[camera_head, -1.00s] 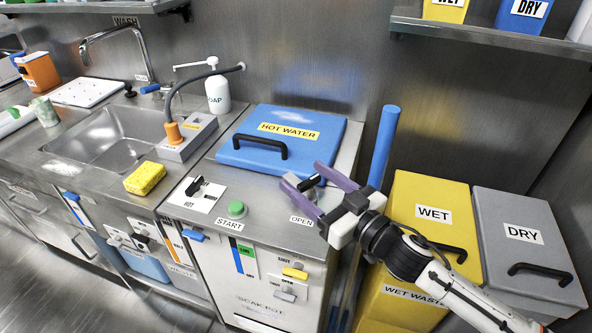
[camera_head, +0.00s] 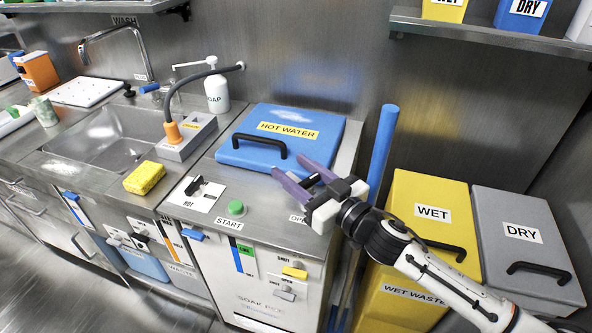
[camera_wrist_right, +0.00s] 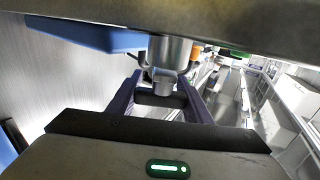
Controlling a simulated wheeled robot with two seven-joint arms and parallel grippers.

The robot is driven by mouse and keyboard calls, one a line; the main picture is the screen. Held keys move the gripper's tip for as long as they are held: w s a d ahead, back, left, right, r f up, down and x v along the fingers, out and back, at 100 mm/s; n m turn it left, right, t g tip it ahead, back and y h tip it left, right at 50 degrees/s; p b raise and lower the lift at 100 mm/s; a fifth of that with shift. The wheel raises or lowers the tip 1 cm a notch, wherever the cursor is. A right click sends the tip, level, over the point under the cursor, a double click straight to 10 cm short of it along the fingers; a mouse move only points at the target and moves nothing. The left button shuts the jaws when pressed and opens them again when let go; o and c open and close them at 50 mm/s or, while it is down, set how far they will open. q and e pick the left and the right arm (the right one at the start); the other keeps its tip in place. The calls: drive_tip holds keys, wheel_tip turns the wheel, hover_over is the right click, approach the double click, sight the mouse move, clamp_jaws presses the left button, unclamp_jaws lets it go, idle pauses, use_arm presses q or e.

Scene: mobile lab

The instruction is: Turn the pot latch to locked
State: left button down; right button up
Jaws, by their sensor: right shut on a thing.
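The pot latch (camera_head: 309,181) is a small dark bar on the steel top, beside the right front corner of the blue HOT WATER lid (camera_head: 290,135). In the right wrist view the latch shows as a metal post (camera_wrist_right: 171,60) with a dark part between my fingers. My right gripper (camera_head: 290,167) has purple fingers on both sides of the latch and is shut on it. The gripper hides part of the latch and most of the label in front of it, so its exact angle is hard to tell. My left gripper is not in view.
A green START button (camera_head: 236,208) and a black HOT switch (camera_head: 196,187) sit left of my right gripper. A blue upright pole (camera_head: 383,145) stands to its right. Yellow WET (camera_head: 432,190) and grey DRY (camera_head: 515,210) bins stand further right. A sink (camera_head: 110,140) is at left.

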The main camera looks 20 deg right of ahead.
drive_tip(key=shift+d+m+t+h, duration=0.15)
drive_tip(key=shift+m+t+h, duration=0.25)
drive_tip(key=shift+m+h, duration=0.65)
drive_tip(key=shift+w+d+r+m+t+h+b, duration=0.15)
drive_tip(key=shift+d+m+h+b, duration=0.1)
drive_tip(key=shift+h, duration=0.35)
drive_tip(key=shift+d+f+m+t+h+b, duration=0.15)
drive_tip(key=shift+m+h+b, duration=0.1)
drive_tip(key=shift+h, duration=0.3)
drive_tip(key=shift+r, duration=0.1)
drive_tip(key=o, duration=1.5)
drive_tip(key=s, duration=0.3)
drive_tip(key=s+d, duration=0.1)
drive_tip(key=s, duration=0.6)
drive_tip(key=shift+s+d, duration=0.1)
drive_tip(key=shift+d, duration=0.25)
